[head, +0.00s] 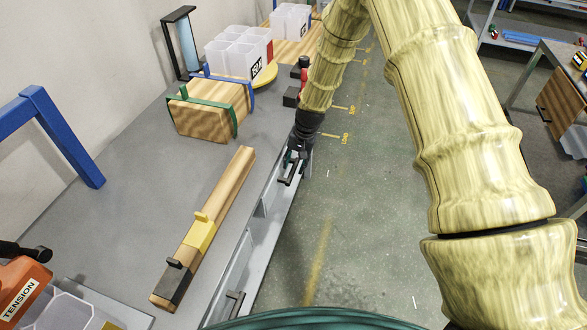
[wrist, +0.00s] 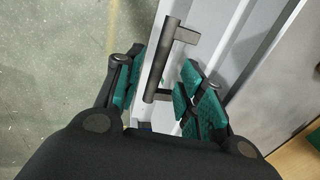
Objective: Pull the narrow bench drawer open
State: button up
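The drawer handle (wrist: 163,62) is a dark bar on two short posts, fixed to a light grey drawer front (wrist: 207,52) in the wrist view. My gripper (wrist: 161,70) is open, with one green-padded finger on each side of the handle's near end. A gap shows between the bar and the left finger; contact on the right side is unclear. In the head view my gripper (head: 294,160) is at the bench's front side, by the handle (head: 290,174). I cannot tell from these views whether this drawer stands slightly out.
The grey bench (head: 120,205) carries a wooden beam with a yellow block (head: 201,234), a strapped wooden block (head: 208,112) and white bins (head: 235,55). Another drawer handle (head: 234,303) is nearer on the bench front. The floor (head: 350,220) right of the bench is clear.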

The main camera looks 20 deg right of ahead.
aim_at(293, 172)
jog(key=shift+w+a+f+p, duration=0.1)
jog(key=shift+a+f+p, duration=0.1)
jog(key=shift+f, duration=0.85)
jog(key=shift+w+a+f+p, duration=0.1)
jog(key=shift+a+f, duration=0.05)
jog(key=shift+f, duration=0.9)
grip_shut()
